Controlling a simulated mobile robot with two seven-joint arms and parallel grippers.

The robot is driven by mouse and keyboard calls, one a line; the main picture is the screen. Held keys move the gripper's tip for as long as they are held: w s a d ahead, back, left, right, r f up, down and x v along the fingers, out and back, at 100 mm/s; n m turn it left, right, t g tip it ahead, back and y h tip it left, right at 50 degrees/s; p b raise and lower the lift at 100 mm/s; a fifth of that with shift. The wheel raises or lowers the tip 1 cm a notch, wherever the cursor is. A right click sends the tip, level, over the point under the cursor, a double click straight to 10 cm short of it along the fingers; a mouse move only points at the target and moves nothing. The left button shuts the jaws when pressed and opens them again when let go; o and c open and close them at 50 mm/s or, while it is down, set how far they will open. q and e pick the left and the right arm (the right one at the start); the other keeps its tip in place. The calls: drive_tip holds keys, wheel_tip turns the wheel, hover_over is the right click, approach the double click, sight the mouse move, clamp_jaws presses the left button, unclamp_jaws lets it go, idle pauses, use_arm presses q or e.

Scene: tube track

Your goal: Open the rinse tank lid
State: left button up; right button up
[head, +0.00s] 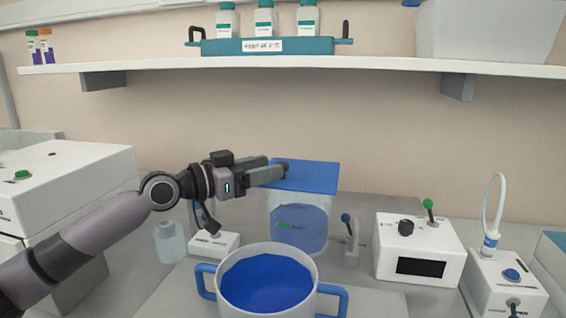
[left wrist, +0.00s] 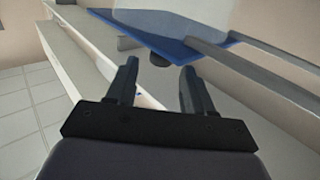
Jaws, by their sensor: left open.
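The rinse tank (head: 300,228) is a clear box with blue liquid low inside, standing behind the white pot in the head view. Its flat blue lid (head: 312,178) lies over the top and looks closed. My left gripper (head: 285,168) comes in from the left, with its fingers over the lid's left part. A small dark knob shows by the fingertips. In the left wrist view the two fingers (left wrist: 155,85) are apart with nothing between them. The blue lid (left wrist: 165,38) and a dark knob (left wrist: 159,60) lie just beyond them. Whether they touch is unclear. My right gripper is out of view.
A white pot (head: 224,285) with blue handles and blue liquid stands in front. White devices (head: 418,250) stand to the right, and a large white machine (head: 70,185) to the left. A shelf (head: 380,66) with a bottle rack (head: 220,47) runs above.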

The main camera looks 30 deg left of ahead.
use_arm(q)
drive_tip(key=shift+p+x, duration=0.5)
drive_tip(key=shift+x, duration=1.9)
clamp_jaws()
